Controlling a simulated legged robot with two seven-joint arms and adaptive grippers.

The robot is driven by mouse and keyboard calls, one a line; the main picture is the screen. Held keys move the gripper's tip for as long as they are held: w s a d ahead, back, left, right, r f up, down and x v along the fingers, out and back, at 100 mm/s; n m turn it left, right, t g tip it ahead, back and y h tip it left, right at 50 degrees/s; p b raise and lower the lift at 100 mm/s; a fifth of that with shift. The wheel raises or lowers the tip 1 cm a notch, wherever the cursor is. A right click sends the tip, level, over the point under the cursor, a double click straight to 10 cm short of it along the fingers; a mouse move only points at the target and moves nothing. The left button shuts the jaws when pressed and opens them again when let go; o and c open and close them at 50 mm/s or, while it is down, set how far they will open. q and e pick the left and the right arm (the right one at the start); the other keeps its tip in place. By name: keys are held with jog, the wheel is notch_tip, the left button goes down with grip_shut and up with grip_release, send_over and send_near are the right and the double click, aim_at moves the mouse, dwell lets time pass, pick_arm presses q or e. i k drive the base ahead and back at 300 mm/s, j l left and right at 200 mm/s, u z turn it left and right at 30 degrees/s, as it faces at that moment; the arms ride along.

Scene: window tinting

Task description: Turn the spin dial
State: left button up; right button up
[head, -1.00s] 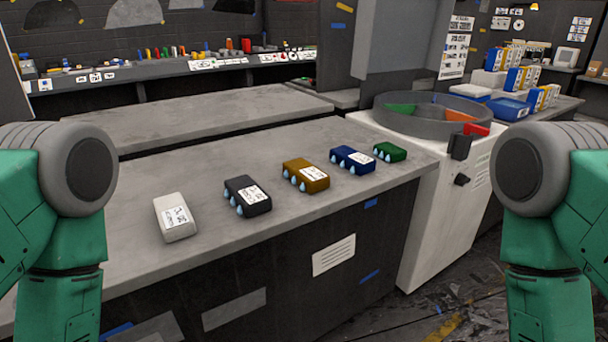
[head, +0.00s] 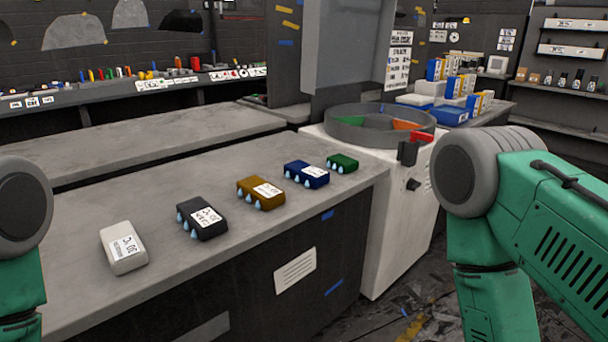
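A round drum with a grey rim (head: 345,133) and green and orange sections inside sits on top of a white machine cabinet (head: 385,230), right of centre. A small black knob (head: 413,185) is on the cabinet's right-hand face. Above it is a black box (head: 408,153) with a red lever (head: 421,138). Which of these is the spin dial I cannot tell for certain. My green arms show at the left and right edges, both apart from the machine. Neither gripper is in view.
A grey counter (head: 90,290) left of the machine holds a row of white, black, orange, blue and green blocks (head: 262,192). Blue and white boxes (head: 455,80) stand behind the machine. Shelves (head: 570,90) are at the far right. Floor is visible in front of the cabinet.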

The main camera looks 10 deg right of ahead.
aim_at(412, 184)
jog(key=z, duration=1)
